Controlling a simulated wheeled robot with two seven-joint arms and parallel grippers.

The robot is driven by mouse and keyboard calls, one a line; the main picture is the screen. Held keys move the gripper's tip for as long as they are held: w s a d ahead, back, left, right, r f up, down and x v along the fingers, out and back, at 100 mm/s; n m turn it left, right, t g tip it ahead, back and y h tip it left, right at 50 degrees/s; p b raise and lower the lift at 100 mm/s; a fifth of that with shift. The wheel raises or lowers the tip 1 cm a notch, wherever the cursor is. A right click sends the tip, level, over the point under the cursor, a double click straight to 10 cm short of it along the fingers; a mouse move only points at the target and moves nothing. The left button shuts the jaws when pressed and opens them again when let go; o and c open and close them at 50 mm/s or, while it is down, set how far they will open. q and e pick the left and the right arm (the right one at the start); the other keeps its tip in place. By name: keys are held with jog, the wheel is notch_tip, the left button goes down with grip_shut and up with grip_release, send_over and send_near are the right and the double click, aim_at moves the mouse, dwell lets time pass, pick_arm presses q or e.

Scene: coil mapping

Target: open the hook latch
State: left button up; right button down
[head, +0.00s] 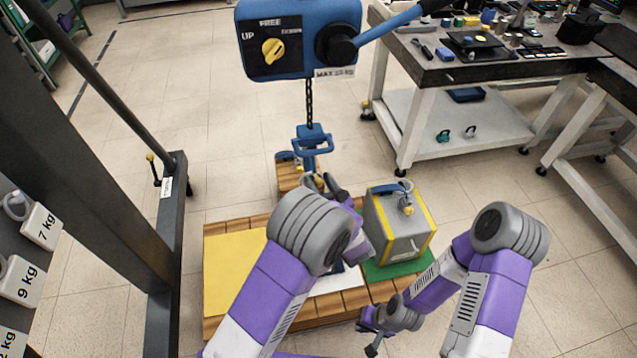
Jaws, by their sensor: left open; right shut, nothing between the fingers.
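A blue hook block (312,142) hangs on a chain below the blue hoist. The hook (309,166) is under it, and its lower part and latch are too small and too covered to make out. My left gripper (325,184) is open just below the hook, its dark fingers pointing up toward it. I cannot tell whether it touches the hook. My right gripper (367,335) is shut and empty, low at the front edge of the wooden platform, well away from the hook.
A grey box with yellow edges (396,232) stands on a green mat (400,270) right of my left gripper. The wooden platform (225,225) carries a yellow mat (232,270). The hoist body (300,38) is above. A workbench (440,72) stands back right, a dark frame (85,130) left.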

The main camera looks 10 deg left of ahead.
pick_arm(q)
jog(key=shift+w+a, duration=0.2)
jog(key=shift+w, duration=0.1)
grip_shut()
jog(key=shift+s+r+p, duration=0.1)
jog(key=shift+r+p, duration=0.25)
jog(key=shift+p, duration=0.35)
jog(key=r+g+p, duration=0.1)
jog(key=p, duration=0.2)
jog(key=r+g+h+p, duration=0.1)
jog(key=r+g+p, duration=0.1)
jog(key=p, duration=0.2)
jog(key=r+g+h+p, duration=0.1)
jog(key=g+p, duration=0.1)
jog(key=p, duration=0.2)
jog(key=shift+s+r+m, duration=0.2)
jog(key=shift+s+m, duration=0.15)
jog(key=shift+m, duration=0.05)
jog(key=shift+w+r+p, duration=0.1)
jog(key=shift+r+p, duration=0.1)
jog(key=shift+p, duration=0.1)
jog(key=shift+r, duration=0.3)
